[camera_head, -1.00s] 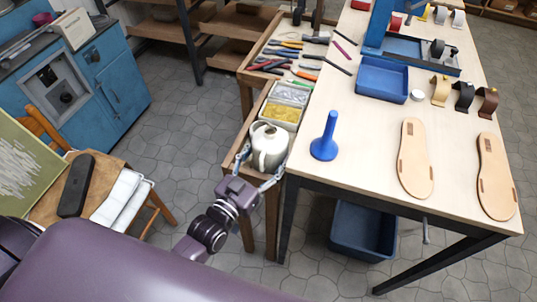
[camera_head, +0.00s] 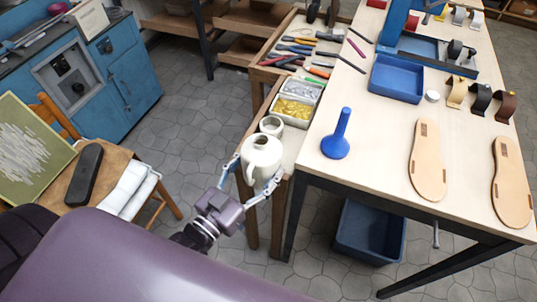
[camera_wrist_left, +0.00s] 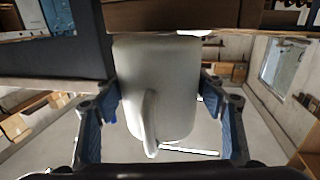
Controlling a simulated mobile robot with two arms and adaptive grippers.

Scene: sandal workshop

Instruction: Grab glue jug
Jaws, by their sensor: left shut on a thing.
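The glue jug (camera_head: 262,160) is a cream-white pot with a spout or handle on its near side. My left gripper (camera_head: 254,180) has a finger on each side of it and is shut on it. The jug is at the near end of the narrow wooden side table (camera_head: 292,143), and seems to be held out past its edge. In the left wrist view the jug (camera_wrist_left: 165,85) fills the middle between the blue fingers, its handle towards me. My right gripper is not in view.
A smaller cream pot (camera_head: 271,125) stands just behind the jug. Trays of metal bits (camera_head: 301,90) and yellow bits (camera_head: 292,108) are beyond it. The workbench on the right holds a blue tool (camera_head: 338,140) and sandal soles (camera_head: 427,160). A chair (camera_head: 125,165) is at left.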

